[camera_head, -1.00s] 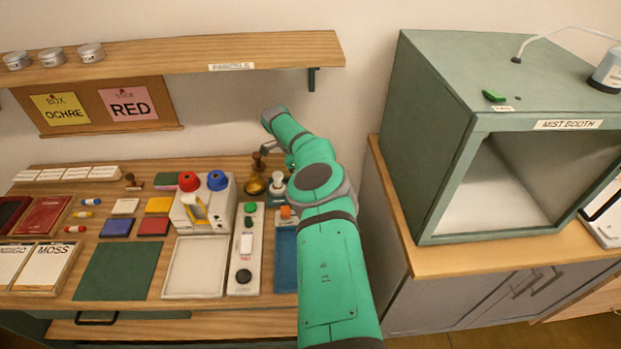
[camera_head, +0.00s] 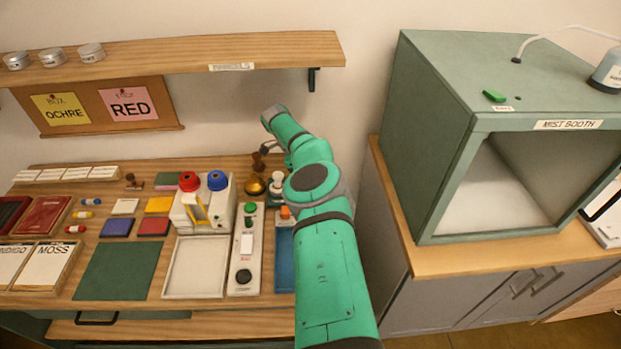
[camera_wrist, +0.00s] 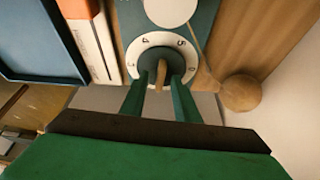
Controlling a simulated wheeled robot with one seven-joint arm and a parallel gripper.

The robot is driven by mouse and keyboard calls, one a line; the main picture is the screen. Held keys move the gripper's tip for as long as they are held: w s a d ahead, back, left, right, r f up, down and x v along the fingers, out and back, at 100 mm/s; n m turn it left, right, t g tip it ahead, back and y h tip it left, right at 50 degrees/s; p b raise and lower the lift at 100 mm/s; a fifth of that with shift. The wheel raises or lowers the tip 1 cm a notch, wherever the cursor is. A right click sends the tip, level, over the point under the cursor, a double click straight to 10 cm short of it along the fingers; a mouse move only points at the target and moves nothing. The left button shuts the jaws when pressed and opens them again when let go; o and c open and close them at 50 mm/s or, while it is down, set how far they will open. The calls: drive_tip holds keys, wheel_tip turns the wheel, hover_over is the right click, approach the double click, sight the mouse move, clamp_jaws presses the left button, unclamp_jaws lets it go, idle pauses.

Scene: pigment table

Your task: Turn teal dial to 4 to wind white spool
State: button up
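The dial, a white ring (camera_wrist: 138,49) with black numbers around a dark teal centre, faces the wrist camera. The numbers 4 and 5 show near its top. A narrow tan bar (camera_wrist: 161,73) stands out from the dial's centre. My gripper (camera_wrist: 160,80) reaches the dial with one green finger on each side of the bar. The fingers are apart, with a gap visible beside the bar. A white round piece, apparently the spool (camera_wrist: 170,10), sits just above the dial, cut by the frame's edge. In the head view my arm hides the dial.
A tan ball-shaped knob (camera_wrist: 240,92) on a rod is close right of the dial. A blue tray (camera_wrist: 40,45) and a white strip with an orange part (camera_wrist: 75,8) lie left. The green mist booth (camera_head: 425,130) stands right of my arm; a shelf (camera_head: 180,52) hangs above.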

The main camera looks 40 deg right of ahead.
drive_tip(key=v, duration=1)
drive_tip(key=shift+r, duration=0.3)
drive_tip(key=shift+w, duration=0.1)
